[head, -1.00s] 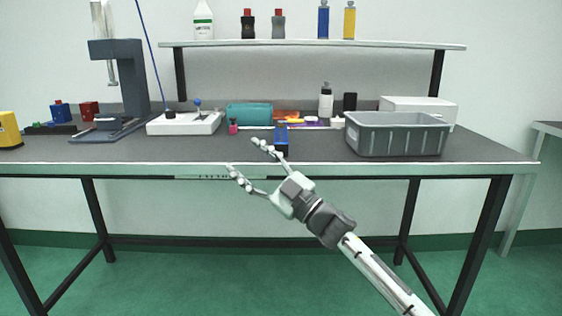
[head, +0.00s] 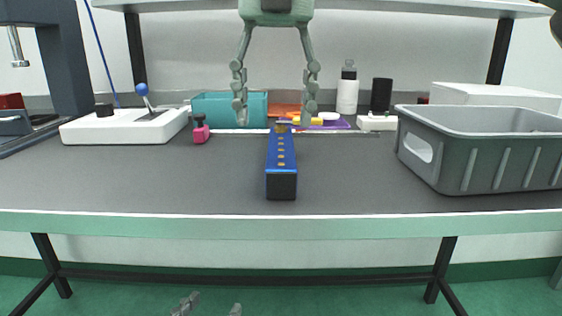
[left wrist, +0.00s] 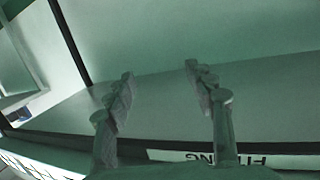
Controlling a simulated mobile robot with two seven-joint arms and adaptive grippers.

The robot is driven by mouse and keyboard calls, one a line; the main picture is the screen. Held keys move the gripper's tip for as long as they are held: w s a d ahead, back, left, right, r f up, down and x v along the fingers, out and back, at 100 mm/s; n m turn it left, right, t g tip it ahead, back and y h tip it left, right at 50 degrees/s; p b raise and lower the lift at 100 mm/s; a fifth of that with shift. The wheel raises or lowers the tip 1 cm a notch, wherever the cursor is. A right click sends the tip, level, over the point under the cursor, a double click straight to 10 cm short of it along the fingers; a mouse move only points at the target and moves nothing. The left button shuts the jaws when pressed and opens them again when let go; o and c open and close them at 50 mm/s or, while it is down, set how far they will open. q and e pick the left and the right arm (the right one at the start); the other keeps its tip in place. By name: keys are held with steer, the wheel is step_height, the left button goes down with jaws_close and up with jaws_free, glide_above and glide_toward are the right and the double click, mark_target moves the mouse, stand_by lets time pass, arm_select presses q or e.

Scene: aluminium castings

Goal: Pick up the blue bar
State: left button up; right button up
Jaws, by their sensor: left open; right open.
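The blue bar (head: 281,160) lies on the grey bench top in the head view, its dark end towards me and a row of yellowish spots along its top. My right gripper (head: 274,120) points down from above with its fingers spread. In the picture they stand on either side of the bar's far end; I cannot tell their height or any contact. My left gripper (head: 211,304) shows only as two fingertips at the bottom edge, below the bench front. In the left wrist view its fingers (left wrist: 158,84) are apart with nothing between them.
A grey bin (head: 470,172) stands right of the bar. A white box with a blue-knobbed lever (head: 120,127) and a small pink item (head: 201,132) are to the left. A teal tray (head: 215,104) stands behind. The bench beside the bar's near part is clear.

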mark_target(281, 153)
steer(key=shift+d+f, duration=0.2)
steer(key=shift+f, duration=0.35)
steer(key=shift+d+f, duration=0.2)
steer(key=shift+f, duration=0.3)
steer(key=f, duration=0.2)
steer(key=f+b, duration=0.1)
steer(key=f, duration=0.1)
steer(key=shift+w+d+f, duration=0.1)
steer(key=shift+w+f, duration=0.1)
steer(key=shift+f, duration=0.45)
steer(key=c, duration=1.3)
arm_select(q)
step_height(281, 153, up, 7)
steer(key=d+t+h, duration=0.2)
steer(key=d+t, duration=0.1)
steer(key=shift+s, duration=0.35)
arm_select(e)
steer(key=shift+o, duration=0.2)
steer(key=shift+r, duration=0.15)
